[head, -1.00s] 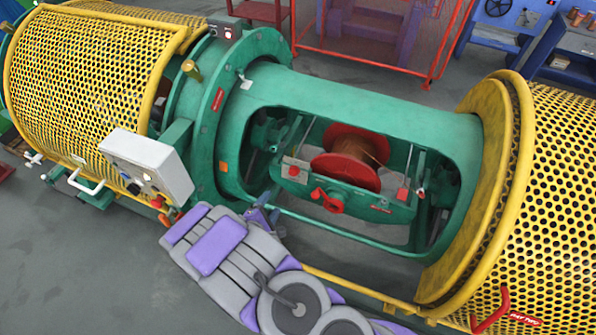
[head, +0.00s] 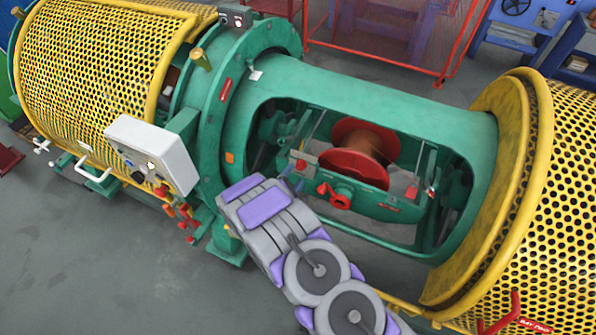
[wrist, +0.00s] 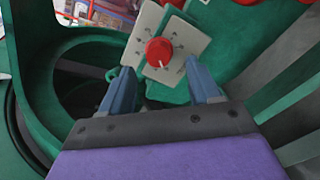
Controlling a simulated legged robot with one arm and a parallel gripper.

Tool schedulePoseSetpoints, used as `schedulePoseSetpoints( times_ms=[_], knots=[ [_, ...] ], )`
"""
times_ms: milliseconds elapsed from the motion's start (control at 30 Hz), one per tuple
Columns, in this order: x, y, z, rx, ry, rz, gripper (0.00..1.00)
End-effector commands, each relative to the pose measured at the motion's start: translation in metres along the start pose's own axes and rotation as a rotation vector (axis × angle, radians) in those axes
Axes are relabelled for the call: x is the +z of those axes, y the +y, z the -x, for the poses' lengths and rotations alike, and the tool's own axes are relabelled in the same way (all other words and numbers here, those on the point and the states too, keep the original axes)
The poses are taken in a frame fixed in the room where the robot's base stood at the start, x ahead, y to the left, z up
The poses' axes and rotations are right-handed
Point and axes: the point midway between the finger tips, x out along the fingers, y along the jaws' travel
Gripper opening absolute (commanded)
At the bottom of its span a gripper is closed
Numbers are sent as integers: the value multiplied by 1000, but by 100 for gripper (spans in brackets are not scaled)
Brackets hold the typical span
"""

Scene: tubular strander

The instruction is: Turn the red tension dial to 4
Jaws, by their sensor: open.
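The red tension dial (wrist: 159,51) sits on a tilted white plate (wrist: 145,30) with small dark marks, too small to read. A pale pointer mark shows at the dial's lower edge in the wrist view. In the head view the dial (head: 301,164) is a small red spot on the green cradle, left of the spool. My gripper (wrist: 158,76) is open and empty. Its two blue-grey fingers lie to the left and right of the dial in the picture, and their tips appear short of it. In the head view my gripper (head: 291,179) is near the dial, partly hidden by my arm.
The dial lies inside the green strander frame (head: 370,92), whose lower rail runs below the opening. A red spool (head: 352,165) and a red handle (head: 335,196) are to the dial's right. A white control box (head: 152,152) stands at left.

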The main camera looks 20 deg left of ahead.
Motion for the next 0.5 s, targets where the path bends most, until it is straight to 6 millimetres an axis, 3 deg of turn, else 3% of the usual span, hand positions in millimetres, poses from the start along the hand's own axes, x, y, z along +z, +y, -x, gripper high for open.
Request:
schedulePoseSetpoints(
  times_ms=[200, 500],
  knots=[
    [0, -1, -33, 1, -3, -1, 62],
    [0, 1, -46, 2, -2, 1, 62]
  ],
)
